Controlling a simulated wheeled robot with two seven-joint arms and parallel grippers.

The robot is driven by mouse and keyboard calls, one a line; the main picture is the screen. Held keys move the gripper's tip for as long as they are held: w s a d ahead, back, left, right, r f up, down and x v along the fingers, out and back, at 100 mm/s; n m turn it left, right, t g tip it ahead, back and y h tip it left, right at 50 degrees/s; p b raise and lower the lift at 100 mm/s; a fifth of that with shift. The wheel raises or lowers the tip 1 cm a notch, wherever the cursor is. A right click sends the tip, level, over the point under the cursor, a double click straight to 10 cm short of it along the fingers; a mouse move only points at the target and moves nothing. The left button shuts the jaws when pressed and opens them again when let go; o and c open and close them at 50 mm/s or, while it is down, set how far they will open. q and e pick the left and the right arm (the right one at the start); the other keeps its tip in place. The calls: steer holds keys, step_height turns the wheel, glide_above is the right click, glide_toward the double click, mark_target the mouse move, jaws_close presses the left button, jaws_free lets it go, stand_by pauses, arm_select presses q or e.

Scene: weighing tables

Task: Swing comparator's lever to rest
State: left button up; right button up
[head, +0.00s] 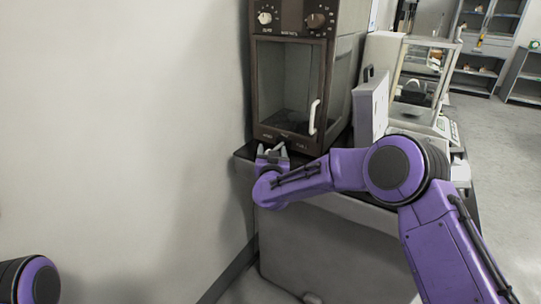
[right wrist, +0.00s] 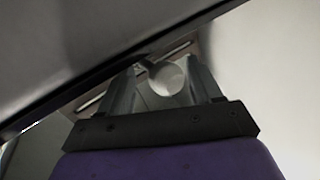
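The comparator looks to be the tall dark brown cabinet (head: 257,92) with a glass door; no label is readable. My right gripper (head: 272,152) is at its lower front edge in the head view, by the table's left corner. In the right wrist view a pale round knob (right wrist: 168,78), perhaps the end of the lever, sits between the fingers of my right gripper (right wrist: 164,82). The fingers are spread, with a gap on the knob's left; I cannot tell whether the right finger touches it. The lever's shaft is mostly hidden. My left gripper is out of view.
The dark table (head: 243,154) carries the cabinet. A balance with a glass case (head: 418,75) and a pale upright panel (head: 371,105) stand to the right. A bare wall (head: 110,120) is close on the left. Shelves (head: 485,60) and open floor lie at the far right.

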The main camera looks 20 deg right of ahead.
steer(key=shift+o, duration=0.2)
steer(key=shift+f, duration=0.25)
steer(key=shift+s+a, duration=0.15)
steer(key=v, duration=1)
steer(key=shift+s+r, duration=0.1)
steer(key=shift+s, duration=0.05)
